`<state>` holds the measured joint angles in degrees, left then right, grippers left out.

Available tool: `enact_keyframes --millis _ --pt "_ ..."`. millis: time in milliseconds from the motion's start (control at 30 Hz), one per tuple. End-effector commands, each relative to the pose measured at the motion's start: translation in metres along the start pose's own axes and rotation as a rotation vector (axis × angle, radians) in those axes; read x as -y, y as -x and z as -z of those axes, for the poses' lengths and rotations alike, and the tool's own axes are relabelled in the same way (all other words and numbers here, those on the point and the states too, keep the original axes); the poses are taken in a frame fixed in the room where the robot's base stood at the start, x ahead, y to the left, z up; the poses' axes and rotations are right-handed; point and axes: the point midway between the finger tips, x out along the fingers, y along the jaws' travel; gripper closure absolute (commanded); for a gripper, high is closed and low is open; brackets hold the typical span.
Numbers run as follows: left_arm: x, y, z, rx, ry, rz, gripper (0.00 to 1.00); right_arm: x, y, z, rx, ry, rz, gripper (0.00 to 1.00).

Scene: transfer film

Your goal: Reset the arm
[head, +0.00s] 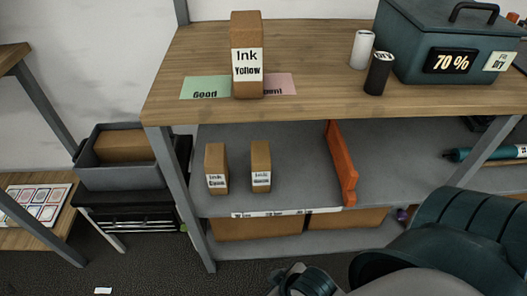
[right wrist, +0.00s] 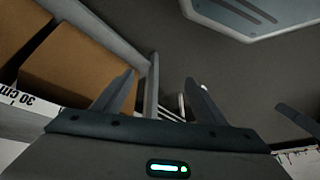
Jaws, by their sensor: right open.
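My right arm (head: 455,240), dark teal and grey, fills the lower right of the head view, in front of the shelf unit. In the right wrist view my right gripper (right wrist: 160,82) is open, its two fingers apart with nothing held between them. Brown boxes (right wrist: 85,75) are to the left of the fingers there, beside a ruler-like strip marked "30 cm" (right wrist: 18,98). My left gripper is not in view.
The wooden tabletop (head: 320,100) bears an "Ink Yellow" box (head: 247,85), two cylinders (head: 362,50) and a teal case (head: 450,35). Below, the grey shelf (head: 295,160) holds two small ink boxes (head: 216,165) and an orange divider (head: 341,165). A grey bin (head: 122,175) stands left.

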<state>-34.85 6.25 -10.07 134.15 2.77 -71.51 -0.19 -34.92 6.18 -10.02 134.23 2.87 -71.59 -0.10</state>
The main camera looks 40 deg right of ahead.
Motion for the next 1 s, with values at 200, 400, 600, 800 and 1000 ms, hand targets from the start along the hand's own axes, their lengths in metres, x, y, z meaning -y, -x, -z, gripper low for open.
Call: enact_keyframes --millis 200,400,600,800,1000 --pt "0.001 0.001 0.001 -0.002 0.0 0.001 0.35 0.0 0.0 0.001 -0.001 0.002 -0.001 0.34" --pt "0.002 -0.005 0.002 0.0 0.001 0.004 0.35 -0.001 -0.006 0.001 0.0 0.002 -0.003 0.34" --pt "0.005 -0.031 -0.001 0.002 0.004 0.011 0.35 -0.004 -0.032 0.0 0.002 -0.001 -0.012 0.34" --pt "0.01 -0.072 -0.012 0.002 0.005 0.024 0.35 -0.011 -0.073 -0.012 0.001 -0.001 -0.026 0.34" --pt "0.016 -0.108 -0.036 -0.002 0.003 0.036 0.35 -0.016 -0.108 -0.035 -0.002 0.001 -0.038 0.34"
